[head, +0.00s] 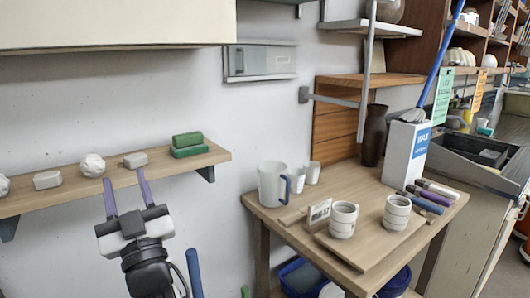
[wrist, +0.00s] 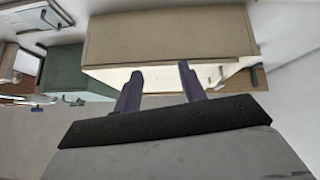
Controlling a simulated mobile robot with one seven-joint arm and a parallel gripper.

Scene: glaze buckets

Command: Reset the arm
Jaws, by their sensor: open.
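My gripper (head: 126,198) is in the head view at the lower left, in front of the wooden wall shelf (head: 215,155). Its two purple fingers are apart with nothing between them. They point up toward the shelf, and I cannot tell whether they touch it. In the wrist view my gripper (wrist: 161,88) also shows its two fingers spread and empty. Beyond them is a large beige box-like cabinet (wrist: 165,38).
A wooden table (head: 262,212) at the right carries a white pitcher (head: 271,185), ribbed cups (head: 343,219) and a dark vase (head: 375,135). A cabinet (head: 110,25) overhangs the shelf.

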